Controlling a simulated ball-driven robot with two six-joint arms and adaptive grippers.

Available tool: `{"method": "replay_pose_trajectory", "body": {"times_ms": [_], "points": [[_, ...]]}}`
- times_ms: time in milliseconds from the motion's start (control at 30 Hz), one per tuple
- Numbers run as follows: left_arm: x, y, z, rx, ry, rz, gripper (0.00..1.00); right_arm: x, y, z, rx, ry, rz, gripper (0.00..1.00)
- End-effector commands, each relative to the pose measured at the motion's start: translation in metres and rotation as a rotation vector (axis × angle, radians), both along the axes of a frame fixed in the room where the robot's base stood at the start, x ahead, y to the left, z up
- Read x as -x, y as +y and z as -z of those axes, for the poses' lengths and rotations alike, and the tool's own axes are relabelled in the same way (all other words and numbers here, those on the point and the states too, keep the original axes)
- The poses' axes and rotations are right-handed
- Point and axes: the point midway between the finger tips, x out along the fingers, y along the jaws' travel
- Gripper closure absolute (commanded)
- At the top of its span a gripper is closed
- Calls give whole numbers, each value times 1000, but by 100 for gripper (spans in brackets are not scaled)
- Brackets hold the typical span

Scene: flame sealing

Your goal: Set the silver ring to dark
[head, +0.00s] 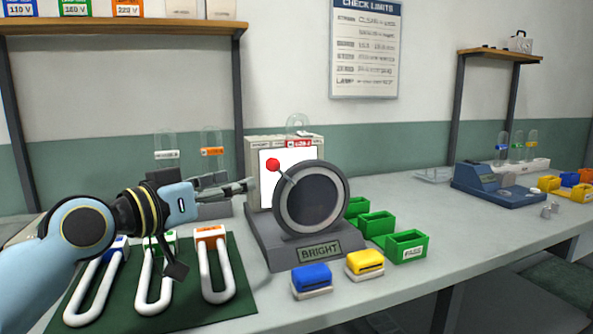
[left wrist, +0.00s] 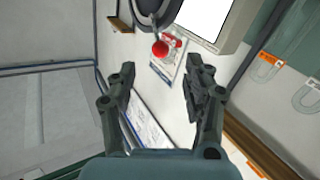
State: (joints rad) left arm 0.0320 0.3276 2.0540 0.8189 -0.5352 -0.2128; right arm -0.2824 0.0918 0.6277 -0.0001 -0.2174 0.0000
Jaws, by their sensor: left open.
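The silver ring (head: 337,221) surrounds a dark round disc on a grey stand, whose front plate (head: 320,252) reads BRIGHT. A thin lever with a red ball (head: 273,164) sticks out up and to the left of the ring. My left gripper (head: 246,185) is open and empty, just left of the ring and a little below the red ball. In the left wrist view the red ball (left wrist: 160,48) shows ahead of the gap between the open fingers (left wrist: 162,72), apart from both. The ring is only partly visible there. My right gripper is not in view.
Blue (head: 312,278) and yellow (head: 364,263) blocks stand in front of the dial. Green bins (head: 407,246) stand to its right. White U-shaped tubes (head: 216,278) lie on a green mat under my left arm. A box stands behind the dial.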

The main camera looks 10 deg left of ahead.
Motion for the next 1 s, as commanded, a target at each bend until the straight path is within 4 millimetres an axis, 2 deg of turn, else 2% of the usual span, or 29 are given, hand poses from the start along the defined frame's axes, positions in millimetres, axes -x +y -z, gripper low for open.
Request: {"method": "replay_pose_trajectory", "body": {"times_ms": [100, 167, 333, 400, 467, 567, 800, 1000], "points": [[-8, 2, -8, 16, -24, -6, 49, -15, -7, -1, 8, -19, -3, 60], [-13, 0, -8, 19, -27, -7, 49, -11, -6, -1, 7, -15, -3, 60], [-41, -12, -9, 22, -26, -7, 49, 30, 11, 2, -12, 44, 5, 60], [-54, -18, -8, 22, -24, -5, 49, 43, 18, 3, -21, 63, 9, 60], [-65, -22, -8, 20, -24, -5, 49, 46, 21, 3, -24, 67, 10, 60], [-82, -29, -8, 20, -24, -4, 49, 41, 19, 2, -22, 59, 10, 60], [-103, -37, -7, 16, -22, -4, 49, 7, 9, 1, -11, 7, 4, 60], [-105, -38, -6, 14, -22, -5, 49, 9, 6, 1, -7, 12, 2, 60]]}}
